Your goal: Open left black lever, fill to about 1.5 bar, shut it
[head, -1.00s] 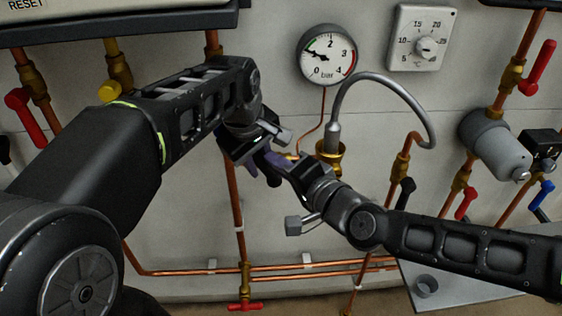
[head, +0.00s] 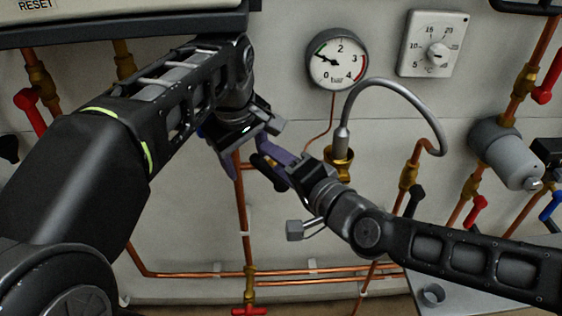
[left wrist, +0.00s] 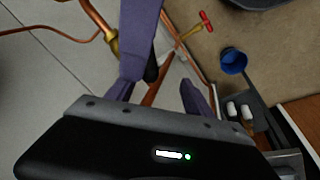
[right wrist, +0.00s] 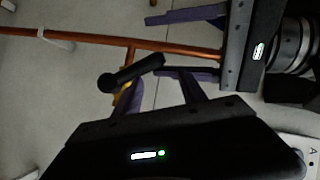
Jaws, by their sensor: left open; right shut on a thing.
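The pressure gauge (head: 337,59) in the head view has its needle pointing left and slightly up, near 1 bar by the green arc. The left black lever (right wrist: 128,76) lies across the fingertips of my right gripper (right wrist: 152,78) in the right wrist view, which is shut on it. Its brass valve body is mostly hidden behind the fingers. In the head view my right gripper (head: 283,170) comes in below the gauge. My left gripper (head: 250,160) is open and empty close beside it, its purple fingers apart; they also show in the left wrist view (left wrist: 168,65).
A grey flexible hose (head: 395,86) arcs from a brass fitting right of the grippers. Another black lever (head: 413,201) sits on a copper pipe to the right. Horizontal copper pipes run below.

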